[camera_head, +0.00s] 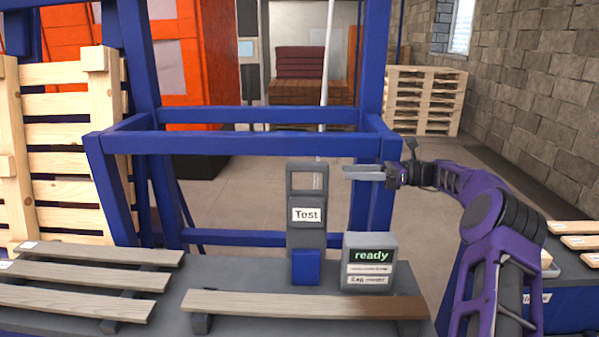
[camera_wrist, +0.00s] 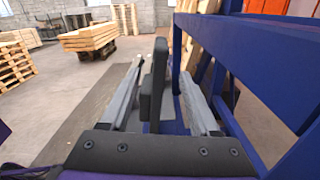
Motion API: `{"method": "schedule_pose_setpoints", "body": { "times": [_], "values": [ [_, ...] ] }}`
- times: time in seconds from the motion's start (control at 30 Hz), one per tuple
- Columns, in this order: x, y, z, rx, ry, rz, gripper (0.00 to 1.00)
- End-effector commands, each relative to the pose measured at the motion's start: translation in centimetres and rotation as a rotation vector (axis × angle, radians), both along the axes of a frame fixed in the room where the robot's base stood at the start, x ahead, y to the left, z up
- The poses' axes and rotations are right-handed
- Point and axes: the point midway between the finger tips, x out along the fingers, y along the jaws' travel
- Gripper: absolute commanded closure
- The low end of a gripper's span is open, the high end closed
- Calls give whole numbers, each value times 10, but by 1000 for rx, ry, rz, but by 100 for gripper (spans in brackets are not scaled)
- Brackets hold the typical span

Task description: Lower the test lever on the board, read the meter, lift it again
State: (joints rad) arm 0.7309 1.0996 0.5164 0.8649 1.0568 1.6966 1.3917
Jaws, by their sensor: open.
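The grey test board (camera_head: 307,240) stands upright on the dark bench, with a "Test" label and a framed opening at its top. A blue block (camera_head: 306,267) sits at its foot; I cannot tell whether this block or the top frame is the lever. The meter (camera_head: 368,268) stands to the right, its screen showing "ready" in green above two small label lines. My gripper (camera_head: 346,173) is open and empty, right of the board's top and above the meter. In the wrist view, the board (camera_wrist: 159,75) shows edge-on between the spread fingers (camera_wrist: 162,72), apparently beyond them.
A blue gantry frame (camera_head: 250,143) stands behind the board, close to my gripper. Wooden slats (camera_head: 300,303) lie along the bench front and left.

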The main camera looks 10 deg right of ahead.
Motion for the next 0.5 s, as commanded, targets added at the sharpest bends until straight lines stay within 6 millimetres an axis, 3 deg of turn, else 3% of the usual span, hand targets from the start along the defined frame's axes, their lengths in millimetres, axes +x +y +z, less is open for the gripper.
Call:
{"method": "schedule_pose_setpoints", "body": {
  "times": [0.5],
  "values": [
    [21, 110, -1, -2, 2, 2, 38]
  ]
}}
